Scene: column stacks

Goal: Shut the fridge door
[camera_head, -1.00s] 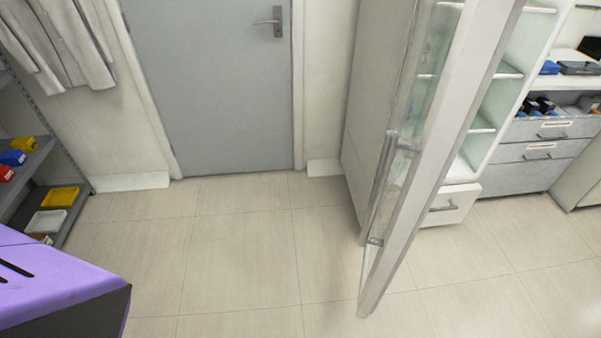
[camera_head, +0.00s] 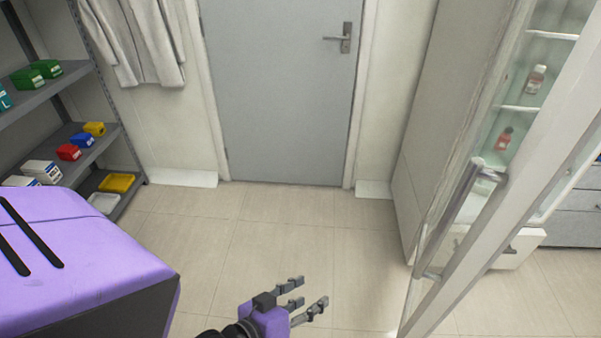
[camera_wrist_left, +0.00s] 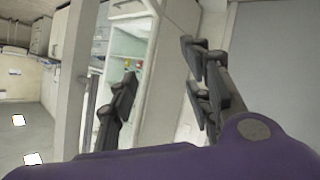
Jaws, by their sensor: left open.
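The fridge door (camera_head: 503,217), a pale frame with a glass pane and a long metal handle (camera_head: 448,219), stands open at the right of the head view. Its lower end runs out of the bottom of the picture. The fridge (camera_head: 437,125) stands behind it, with small bottles on its shelves. My left gripper (camera_head: 310,293) is open and empty over the floor, left of the door and apart from it. In the left wrist view, the open fingers (camera_wrist_left: 158,62) frame the fridge's side, and the door's edge (camera_wrist_left: 75,75) shows at the left. My right gripper is not in view.
A grey room door (camera_head: 280,90) is in the back wall. The tiled floor (camera_head: 270,230) between rack and fridge is clear.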

